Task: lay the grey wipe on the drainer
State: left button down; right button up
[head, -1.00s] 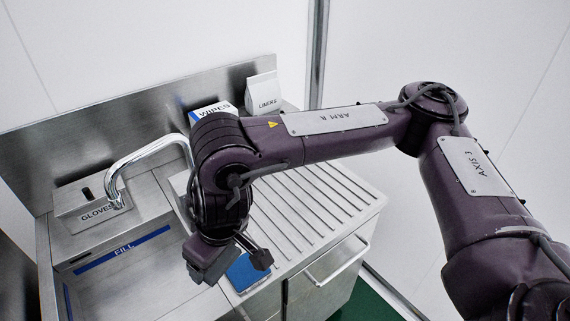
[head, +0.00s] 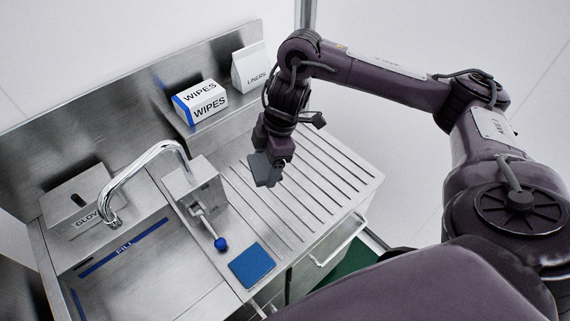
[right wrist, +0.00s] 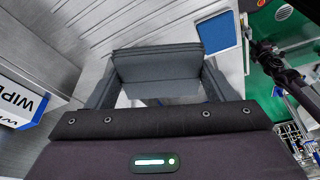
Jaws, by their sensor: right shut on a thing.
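The grey wipe (head: 264,171) is a dark grey folded piece in my right gripper (head: 274,156). In the right wrist view the wipe (right wrist: 157,68) spans between the two fingers of the right gripper (right wrist: 158,85), which is shut on it. The drainer (head: 318,190) is the ribbed metal surface to the right of the sink. The gripper and wipe are over the drainer's left part, towards the back. I cannot tell whether the wipe touches the ribs. My left gripper is not in view.
A blue cloth (head: 252,265) lies at the front left of the drainer. A blue-knobbed lever (head: 220,243) and the tap (head: 135,180) stand to the left. A wipes box (head: 207,106) and a liners bag (head: 246,72) stand behind. The drainer's right side is clear.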

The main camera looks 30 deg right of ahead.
jog(key=b, duration=0.4)
send_over(267, 211)
jog(key=f, duration=1)
jog(key=d+f, duration=0.1)
jog(key=f, duration=0.4)
jog(key=shift+s, duration=0.15)
jog(key=shift+f+b, duration=0.6)
jog(key=shift+f, duration=1.55)
jog(key=o, duration=0.9)
jog(key=shift+f, duration=0.15)
jog(key=p+v, duration=0.2)
jog(key=v, duration=1)
jog(key=shift+a+r, duration=0.1)
jog(key=shift+r, duration=0.15)
